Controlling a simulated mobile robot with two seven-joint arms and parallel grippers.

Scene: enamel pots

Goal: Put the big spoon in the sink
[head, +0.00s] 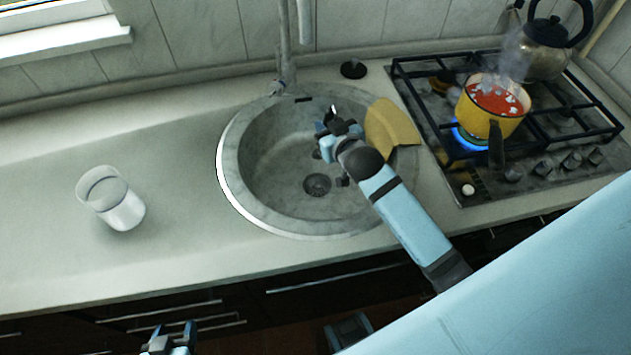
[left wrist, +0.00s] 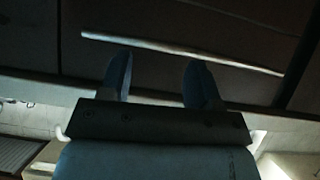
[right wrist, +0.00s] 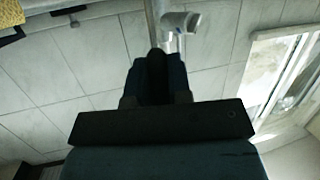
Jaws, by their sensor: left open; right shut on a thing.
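The round grey sink (head: 265,160) is set in the countertop in the middle of the head view. My right gripper (head: 333,120) is over the sink bowl. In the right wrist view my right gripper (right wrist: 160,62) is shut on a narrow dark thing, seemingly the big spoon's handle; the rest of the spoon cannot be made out. My left gripper (head: 172,335) is low at the bottom left of the head view, in front of the cabinets. In the left wrist view my left gripper (left wrist: 158,78) is open and empty.
A yellow cloth (head: 393,125) hangs over the sink's right rim. The faucet (head: 285,75) rises behind the sink. A steaming yellow pot (head: 488,125) sits over a lit burner on the stove, with a kettle (head: 545,50) behind. A glass jar (head: 112,200) stands on the left counter, otherwise clear.

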